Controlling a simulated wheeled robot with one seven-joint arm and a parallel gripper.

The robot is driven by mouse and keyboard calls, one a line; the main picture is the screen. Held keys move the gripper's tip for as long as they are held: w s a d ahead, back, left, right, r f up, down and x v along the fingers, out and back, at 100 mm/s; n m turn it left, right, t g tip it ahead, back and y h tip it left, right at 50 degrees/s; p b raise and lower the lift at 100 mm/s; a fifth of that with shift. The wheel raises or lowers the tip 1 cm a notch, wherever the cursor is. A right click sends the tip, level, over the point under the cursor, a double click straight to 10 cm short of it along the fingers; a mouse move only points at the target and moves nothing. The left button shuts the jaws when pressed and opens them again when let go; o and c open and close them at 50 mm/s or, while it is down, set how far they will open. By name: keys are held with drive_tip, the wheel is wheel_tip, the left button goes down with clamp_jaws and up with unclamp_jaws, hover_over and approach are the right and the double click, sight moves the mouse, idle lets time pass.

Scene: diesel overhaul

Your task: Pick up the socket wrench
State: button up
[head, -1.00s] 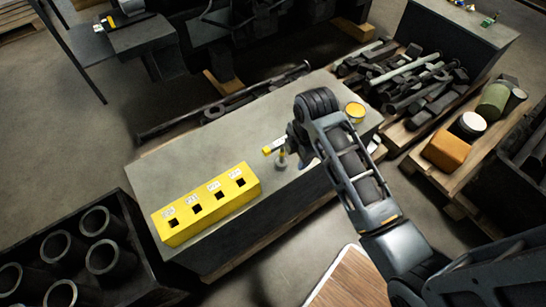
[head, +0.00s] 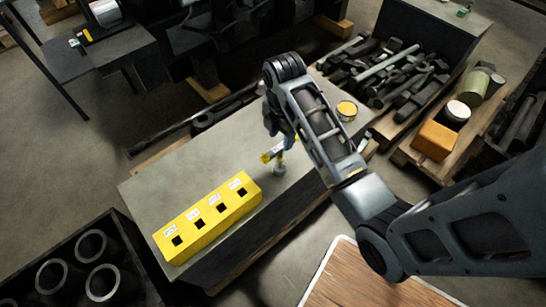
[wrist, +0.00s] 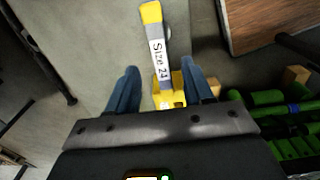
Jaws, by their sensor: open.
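The socket wrench (head: 267,157) shows in the head view as a small yellow and white bar above a grey round piece on the grey bench top. In the wrist view the wrench (wrist: 156,48) has a yellow tip and a white "Size 24" label, and runs down between my fingers. A yellow block-like part (wrist: 168,92) shows between the fingertips; I cannot tell whether it belongs to the wrench. My gripper (wrist: 160,75) is open, with one blue finger on each side. In the head view my gripper (head: 284,134) is over the bench, partly hidden by my arm.
A yellow holder (head: 208,216) with several square holes and labels stands on the bench, left of the wrench. Crates of dark parts and an orange box (head: 435,141) lie right. Bare bench top lies behind the wrench.

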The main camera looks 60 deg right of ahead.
sight(281, 146)
drive_tip(key=shift+w+f, duration=0.15)
drive_tip(key=shift+f, duration=0.15)
wheel_tip(281, 146, down, 7)
drive_tip(key=shift+a+f, duration=0.1)
drive_tip(key=shift+c, duration=0.2)
drive_tip(key=shift+s, duration=0.2)
clamp_jaws()
idle(0.3)
